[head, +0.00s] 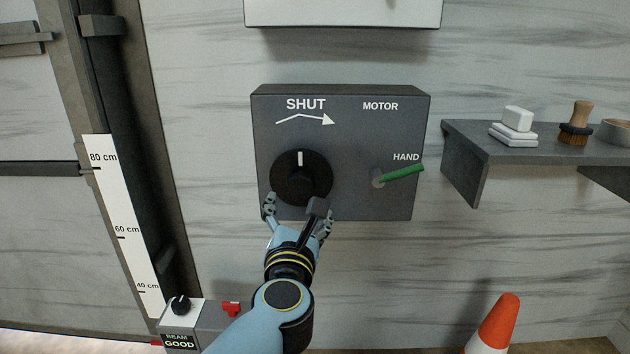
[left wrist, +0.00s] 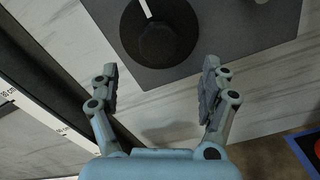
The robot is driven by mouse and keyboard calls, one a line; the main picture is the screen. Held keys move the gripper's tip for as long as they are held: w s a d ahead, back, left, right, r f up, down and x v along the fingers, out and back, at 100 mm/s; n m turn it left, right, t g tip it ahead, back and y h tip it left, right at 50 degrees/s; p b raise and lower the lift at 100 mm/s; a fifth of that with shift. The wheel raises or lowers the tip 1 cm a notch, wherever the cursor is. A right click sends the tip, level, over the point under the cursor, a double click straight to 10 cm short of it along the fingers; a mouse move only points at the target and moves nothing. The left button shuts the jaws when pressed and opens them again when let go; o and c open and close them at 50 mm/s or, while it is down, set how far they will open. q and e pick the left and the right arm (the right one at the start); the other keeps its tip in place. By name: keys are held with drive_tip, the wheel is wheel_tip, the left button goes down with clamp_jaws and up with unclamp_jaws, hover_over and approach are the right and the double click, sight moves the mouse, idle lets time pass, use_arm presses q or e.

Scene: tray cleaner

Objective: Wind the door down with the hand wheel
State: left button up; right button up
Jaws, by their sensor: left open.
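The black hand wheel (head: 301,180) is a round knob with a white mark, on the left of a grey wall box (head: 345,120) labelled SHUT with an arrow to the right. Its white mark points up in the head view. A green lever (head: 403,173) on the box lies beside the word HAND. My left gripper (head: 297,212) is open and empty, just below the wheel. In the left wrist view the wheel (left wrist: 158,38) lies beyond the spread fingertips (left wrist: 160,82), with nothing between them. The door (head: 35,240) is at the left. My right gripper is not in view.
A scale strip (head: 120,215) marked in cm runs beside the door. A small box (head: 183,318) with a BEAM GOOD label sits low at left. A shelf (head: 520,156) with a brush (head: 577,125) is at right. An orange cone (head: 497,325) stands below.

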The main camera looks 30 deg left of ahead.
sight(299, 190)
use_arm(q)
drive_tip(key=x, duration=0.9)
drive_tip(key=shift+w+a, duration=0.15)
drive_tip(key=shift+a, duration=0.05)
drive_tip(key=c, duration=1.2)
drive_tip(key=shift+m, duration=0.3)
